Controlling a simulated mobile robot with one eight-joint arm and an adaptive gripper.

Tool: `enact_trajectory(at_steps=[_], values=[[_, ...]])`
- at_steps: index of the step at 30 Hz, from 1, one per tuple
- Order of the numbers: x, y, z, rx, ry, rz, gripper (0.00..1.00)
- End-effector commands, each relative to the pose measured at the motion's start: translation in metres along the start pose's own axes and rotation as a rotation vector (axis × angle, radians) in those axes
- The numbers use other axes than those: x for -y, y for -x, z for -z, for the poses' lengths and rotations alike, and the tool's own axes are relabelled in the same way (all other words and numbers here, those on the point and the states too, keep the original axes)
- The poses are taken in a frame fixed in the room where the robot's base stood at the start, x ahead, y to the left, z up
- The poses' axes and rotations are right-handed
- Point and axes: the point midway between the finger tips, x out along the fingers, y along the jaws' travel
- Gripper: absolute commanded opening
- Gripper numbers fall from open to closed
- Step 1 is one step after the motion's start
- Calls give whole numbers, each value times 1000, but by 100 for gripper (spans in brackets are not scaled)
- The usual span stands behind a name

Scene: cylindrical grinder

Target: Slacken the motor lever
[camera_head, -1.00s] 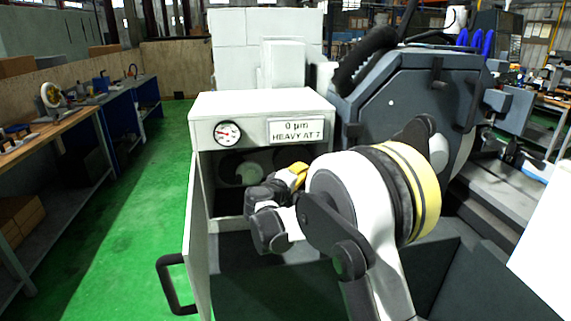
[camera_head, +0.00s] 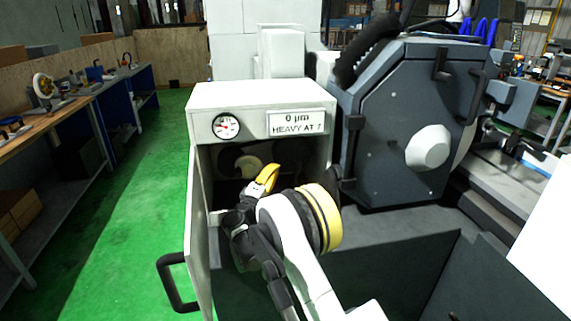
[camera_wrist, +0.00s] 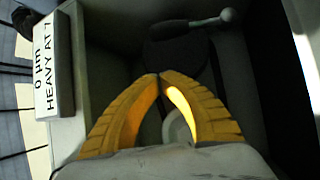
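The motor lever shows in the wrist view as a thin grey bar with a pale ball knob (camera_wrist: 228,15), near the top right. It runs beside a dark round disc (camera_wrist: 178,52) inside the open cabinet. My gripper (camera_wrist: 160,77) has yellow fingers whose tips meet, with nothing seen between them. The tips overlap the disc's lower left edge in view, apart from the knob; I cannot tell their depth or any contact. In the head view my gripper (camera_head: 268,176) is at the cabinet opening. The lever cannot be made out there.
The cabinet (camera_head: 262,96) has a dial gauge (camera_head: 226,126) and a sign (camera_head: 297,122) above its opening. Its door (camera_head: 198,235) stands open on the left, with a black handle (camera_head: 172,285). A pale round part (camera_wrist: 177,126) lies behind the fingers. The grinder (camera_head: 405,120) stands right.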

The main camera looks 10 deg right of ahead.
Motion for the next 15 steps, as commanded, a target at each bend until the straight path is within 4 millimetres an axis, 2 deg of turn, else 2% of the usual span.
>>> enact_trajectory(at_steps=[5,15], values=[[2,-24,-1,2,1,0,0],[3,-96,-2,3,0,0,0]])
